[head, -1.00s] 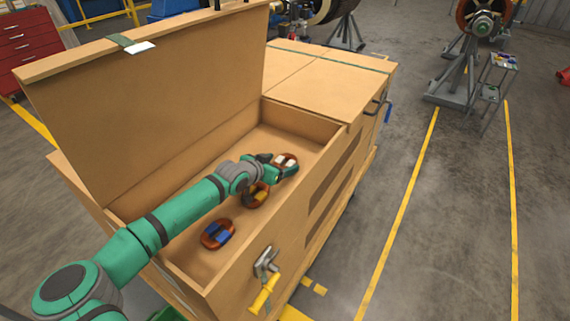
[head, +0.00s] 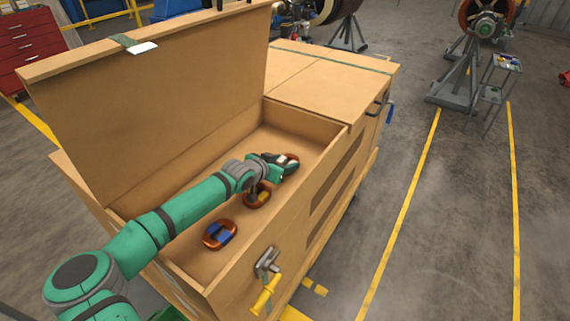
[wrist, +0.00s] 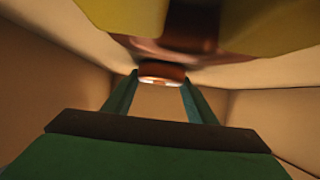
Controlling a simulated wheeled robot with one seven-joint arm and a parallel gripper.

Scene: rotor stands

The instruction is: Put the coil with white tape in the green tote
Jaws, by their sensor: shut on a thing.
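The coil with white tape (head: 291,159) is a reddish-brown ring at the far end inside the open wooden crate. My gripper (head: 281,164) reaches over it and covers part of it. In the wrist view the coil (wrist: 162,72) shows between the two fingertips of my gripper (wrist: 160,82), which is shut on it. Whether it is clear of the crate floor I cannot tell. A green edge at the bottom of the head view appears to be the green tote (head: 170,314); the rest of it is out of frame.
A coil with yellow tape (head: 258,196) lies under my wrist, and a coil with blue tape (head: 219,234) lies nearer. The crate's walls (head: 310,150) enclose them, and its raised lid (head: 150,100) stands at the left. A yellow-handled latch (head: 265,293) is on the front.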

